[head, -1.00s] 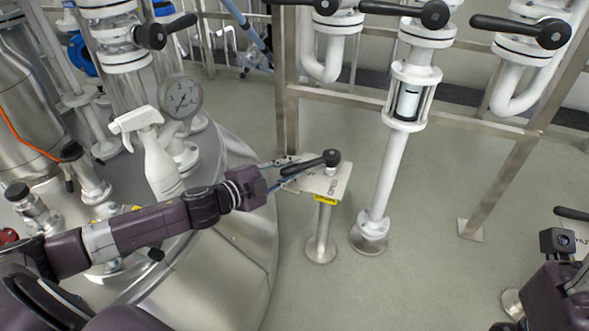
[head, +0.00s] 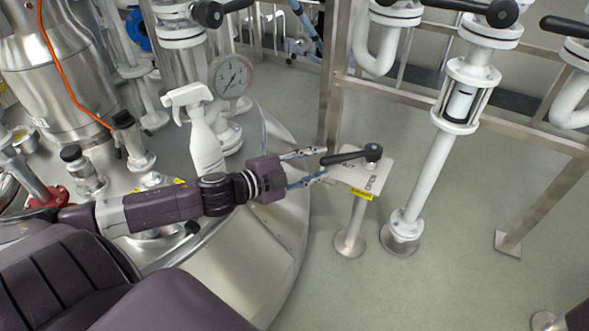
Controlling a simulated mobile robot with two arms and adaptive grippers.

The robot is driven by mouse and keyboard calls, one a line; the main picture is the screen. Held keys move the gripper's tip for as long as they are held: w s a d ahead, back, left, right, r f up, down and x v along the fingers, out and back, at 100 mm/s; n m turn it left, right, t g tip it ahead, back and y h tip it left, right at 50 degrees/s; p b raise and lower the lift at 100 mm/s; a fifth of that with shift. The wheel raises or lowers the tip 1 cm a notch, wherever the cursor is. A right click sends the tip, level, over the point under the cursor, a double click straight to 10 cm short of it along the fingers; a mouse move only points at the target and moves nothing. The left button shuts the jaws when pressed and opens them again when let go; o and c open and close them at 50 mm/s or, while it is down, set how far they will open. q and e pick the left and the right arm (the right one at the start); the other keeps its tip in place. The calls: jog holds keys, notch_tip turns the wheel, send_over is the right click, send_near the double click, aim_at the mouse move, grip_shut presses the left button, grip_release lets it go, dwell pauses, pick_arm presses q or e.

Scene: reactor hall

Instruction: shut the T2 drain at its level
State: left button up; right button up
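The drain valve's black lever (head: 349,156) sits on a pale plate (head: 378,169) on a short steel post. The lever points left from its pivot. The word OPEN reads on the plate's right part, and a partly covered word lies by the lever on the left. A yellow tag (head: 362,194) is on the plate's front edge. My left gripper (head: 325,162) has its fingers apart, one on each side of the lever's free end. Whether they touch it I cannot tell. My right gripper is out of view.
A white pipe with a sight glass (head: 461,101) and a steel frame (head: 408,97) stand behind the valve.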

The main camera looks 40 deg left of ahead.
pick_arm(q)
jog(key=v, duration=0.7)
dwell(7.3)
